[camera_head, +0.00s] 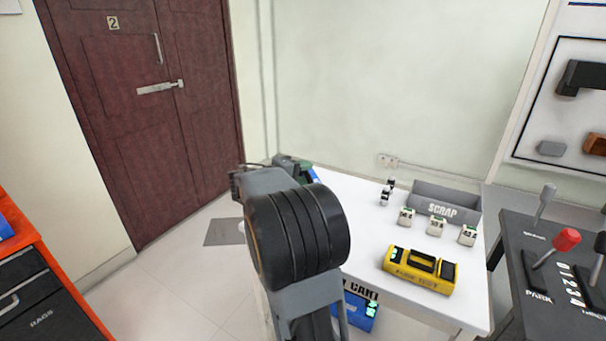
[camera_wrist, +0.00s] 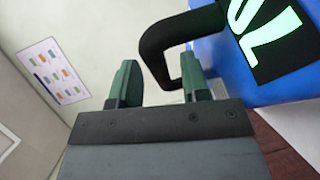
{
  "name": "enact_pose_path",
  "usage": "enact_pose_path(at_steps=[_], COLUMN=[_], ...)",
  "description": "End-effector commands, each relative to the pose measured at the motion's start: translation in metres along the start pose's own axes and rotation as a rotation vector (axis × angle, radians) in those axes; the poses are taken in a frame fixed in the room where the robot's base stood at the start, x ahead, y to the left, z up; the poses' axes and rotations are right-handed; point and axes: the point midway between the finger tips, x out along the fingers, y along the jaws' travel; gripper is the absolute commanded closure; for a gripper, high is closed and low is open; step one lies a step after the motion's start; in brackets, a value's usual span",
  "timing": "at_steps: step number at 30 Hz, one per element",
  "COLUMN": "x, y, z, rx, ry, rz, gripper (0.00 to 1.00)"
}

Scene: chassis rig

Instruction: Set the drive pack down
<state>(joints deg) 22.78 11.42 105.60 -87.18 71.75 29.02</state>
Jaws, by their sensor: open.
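The drive pack is a blue case (camera_wrist: 214,62) with a black loop handle (camera_wrist: 150,46) and a black label with pale green lettering, at the upper right of the wrist view. My gripper (camera_wrist: 160,85) is open, its two green fingers apart. The handle's near end reaches into the gap between the fingers, with the right finger overlapping the loop; I cannot tell whether they touch. In the head view my gripper (camera_head: 294,166) is mostly hidden behind my arm, by the far left of the white table (camera_head: 355,205). Only a blue sliver (camera_head: 318,178) shows beside it.
The table holds a yellow tool case (camera_head: 418,283), several small white blocks (camera_head: 436,227) and a grey SCRAP bin (camera_head: 445,203). Another blue box (camera_head: 358,312) is low under the table. A lever console (camera_head: 550,260) stands right, an orange cabinet (camera_head: 45,275) left.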

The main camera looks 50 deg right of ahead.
Motion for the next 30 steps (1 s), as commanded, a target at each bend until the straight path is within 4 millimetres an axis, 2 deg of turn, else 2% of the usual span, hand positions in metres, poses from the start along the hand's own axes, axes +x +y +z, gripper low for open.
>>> enact_pose_path(at_steps=[5,12,18,27,30], x=[-0.02,-0.068,-0.1,-0.12,-0.123], y=[0.002,0.002,0.002,0.001,-0.005], z=[-0.001,-0.001,-0.001,0.0,0.008], rx=[0.0,-0.001,0.0,-0.001,-0.013], ry=[0.005,0.005,0.003,0.001,-0.001], rz=[0.001,0.0,0.0,-0.003,-0.055], gripper=[0.58,0.58,0.58,0.58,0.58])
